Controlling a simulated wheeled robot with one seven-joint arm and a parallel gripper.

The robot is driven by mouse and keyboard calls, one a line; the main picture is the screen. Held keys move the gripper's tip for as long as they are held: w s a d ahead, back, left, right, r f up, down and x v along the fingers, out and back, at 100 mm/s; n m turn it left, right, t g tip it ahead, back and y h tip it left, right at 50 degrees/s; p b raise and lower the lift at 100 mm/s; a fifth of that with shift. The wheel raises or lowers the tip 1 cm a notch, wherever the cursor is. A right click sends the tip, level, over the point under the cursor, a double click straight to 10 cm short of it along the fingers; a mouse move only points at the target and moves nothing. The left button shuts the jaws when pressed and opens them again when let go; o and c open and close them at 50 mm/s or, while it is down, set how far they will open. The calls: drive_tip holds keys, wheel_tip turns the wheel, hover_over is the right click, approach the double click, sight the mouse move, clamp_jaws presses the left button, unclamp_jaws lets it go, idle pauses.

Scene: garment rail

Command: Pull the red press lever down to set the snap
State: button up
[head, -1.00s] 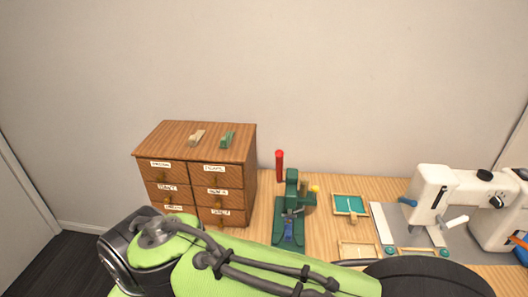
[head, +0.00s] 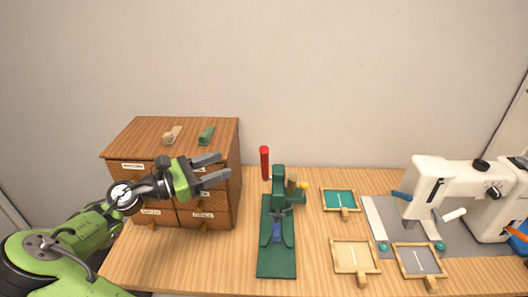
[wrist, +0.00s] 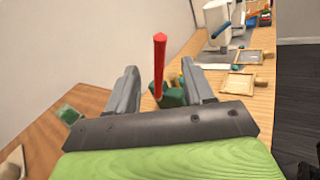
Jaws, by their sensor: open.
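The red press lever (head: 265,163) stands upright on the green press (head: 278,215), behind its head. The press sits on a green base on the wooden table, with a blue piece (head: 277,230) low at its front. My gripper (head: 220,168) is open and empty, left of the lever and in front of the drawer cabinet, with its fingers pointing right. In the wrist view the red lever (wrist: 159,62) shows between the two fingers (wrist: 158,92), beyond them and apart from them. The lower press is partly hidden there by my gripper.
The wooden drawer cabinet (head: 175,135) stands left of the press, with a beige and a green clip on top. Small framed trays (head: 355,258) lie to the right. A white sewing machine (head: 455,180) stands at the far right.

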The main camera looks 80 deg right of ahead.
sight(264, 151)
drive_tip(key=b+x, duration=0.3)
drive_tip(key=x, duration=1)
drive_tip(key=shift+s+d+f, duration=0.15)
drive_tip(key=shift+s+d, duration=0.05)
drive_tip(key=shift+d, duration=0.1)
drive_tip(key=shift+c, duration=0.3)
clamp_jaws()
